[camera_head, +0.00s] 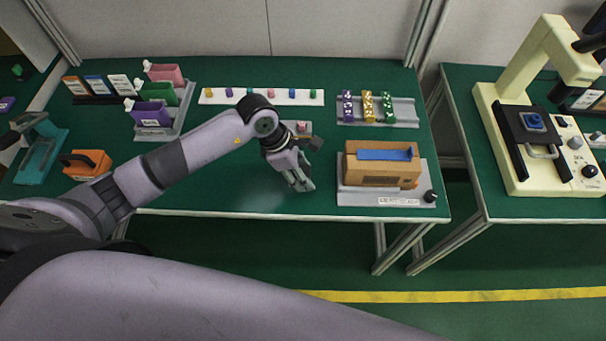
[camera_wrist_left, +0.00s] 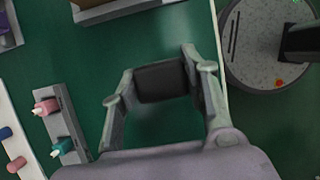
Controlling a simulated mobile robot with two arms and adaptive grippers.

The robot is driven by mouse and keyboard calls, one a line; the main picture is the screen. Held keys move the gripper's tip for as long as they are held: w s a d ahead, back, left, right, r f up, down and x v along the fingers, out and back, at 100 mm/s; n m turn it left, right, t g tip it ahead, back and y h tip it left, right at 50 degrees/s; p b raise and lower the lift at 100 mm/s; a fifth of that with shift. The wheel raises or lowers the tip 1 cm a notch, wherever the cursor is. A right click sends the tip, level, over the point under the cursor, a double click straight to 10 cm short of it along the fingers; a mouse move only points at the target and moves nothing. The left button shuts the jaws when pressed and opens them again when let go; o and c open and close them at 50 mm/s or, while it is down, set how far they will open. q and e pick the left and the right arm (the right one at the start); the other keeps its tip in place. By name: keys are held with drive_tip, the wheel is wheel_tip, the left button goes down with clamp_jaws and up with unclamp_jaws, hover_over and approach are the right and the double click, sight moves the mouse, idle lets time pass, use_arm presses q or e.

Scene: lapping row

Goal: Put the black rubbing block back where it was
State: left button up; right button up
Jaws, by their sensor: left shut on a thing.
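My left gripper (camera_head: 303,183) is over the front part of the green table, left of the brown box, pointing down. In the left wrist view the left gripper (camera_wrist_left: 156,84) is shut on the black rubbing block (camera_wrist_left: 160,82), a dark block held between its two fingers. Green tabletop shows around the block; I cannot tell its height above the table. In the head view the block is not clearly visible behind the fingers. My right gripper is not in view.
A brown box (camera_head: 382,170) with a blue top sits on a grey base (camera_head: 350,199) to the right. A small grey holder (camera_wrist_left: 64,120) carries pink and teal bottles. Behind are a white strip (camera_head: 262,97) and a grey rack (camera_head: 403,112). The front middle tabletop is clear.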

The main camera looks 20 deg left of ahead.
use_arm(q)
wheel_tip(320, 180, down, 2)
drive_tip(key=shift+f, duration=0.2)
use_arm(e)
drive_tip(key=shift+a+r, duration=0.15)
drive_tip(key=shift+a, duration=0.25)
use_arm(q)
drive_tip(key=shift+f, duration=0.1)
drive_tip(key=shift+f, duration=0.15)
drive_tip(key=o, duration=1)
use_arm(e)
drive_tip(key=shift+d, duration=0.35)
